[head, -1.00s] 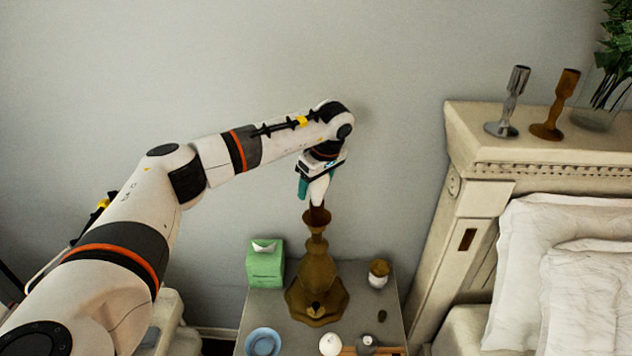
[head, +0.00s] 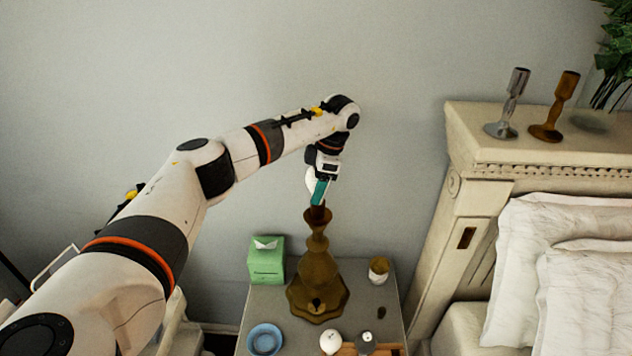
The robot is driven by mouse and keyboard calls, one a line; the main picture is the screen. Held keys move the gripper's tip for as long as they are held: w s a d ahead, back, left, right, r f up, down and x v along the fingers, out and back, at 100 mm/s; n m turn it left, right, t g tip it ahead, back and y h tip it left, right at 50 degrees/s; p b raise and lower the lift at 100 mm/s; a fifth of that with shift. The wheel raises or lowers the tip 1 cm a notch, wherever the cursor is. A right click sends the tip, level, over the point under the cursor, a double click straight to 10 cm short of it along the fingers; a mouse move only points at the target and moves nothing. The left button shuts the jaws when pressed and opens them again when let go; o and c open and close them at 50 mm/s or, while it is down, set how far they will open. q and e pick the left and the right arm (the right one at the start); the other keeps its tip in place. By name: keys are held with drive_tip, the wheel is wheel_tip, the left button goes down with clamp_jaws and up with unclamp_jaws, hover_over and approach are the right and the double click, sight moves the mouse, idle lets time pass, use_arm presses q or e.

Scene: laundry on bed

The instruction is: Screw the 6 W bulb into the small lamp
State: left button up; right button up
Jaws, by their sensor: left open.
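The small lamp (head: 318,268) is a bronze-brown stand with a stepped foot and flared neck, upright on the nightstand. My left gripper (head: 318,191) is open and points down right over the lamp's top socket (head: 317,214). One teal fingertip shows in front. A white rounded shape (head: 310,182), probably the bulb, shows beside that fingertip; its lower end is hidden, so I cannot tell how it sits in the socket. A round white bulb-like thing (head: 330,342) lies at the nightstand's front edge. My right gripper is not in view.
The nightstand (head: 372,302) also holds a green tissue box (head: 266,262), a blue dish (head: 264,340), a small white jar with a brown top (head: 378,270) and a dark-topped item (head: 365,342). The headboard (head: 470,150) with candlesticks stands to the right.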

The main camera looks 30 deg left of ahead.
use_arm(q)
drive_tip(key=n+g+h+p, duration=0.1)
drive_tip(key=n, duration=0.5)
drive_tip(key=shift+s+d, duration=0.1)
drive_tip(key=c, duration=0.8)
drive_tip(key=m, duration=0.2)
drive_tip(key=shift+m, duration=0.3)
drive_tip(key=shift+t, duration=0.3)
drive_tip(key=shift+m+t+y, duration=0.3)
drive_tip(key=shift+m+y, duration=0.2)
drive_tip(key=shift+m, duration=1.4)
drive_tip(key=shift+b, duration=0.3)
drive_tip(key=shift+m, duration=0.6)
drive_tip(key=shift+m+t, duration=0.4)
drive_tip(key=shift+m, duration=0.8)
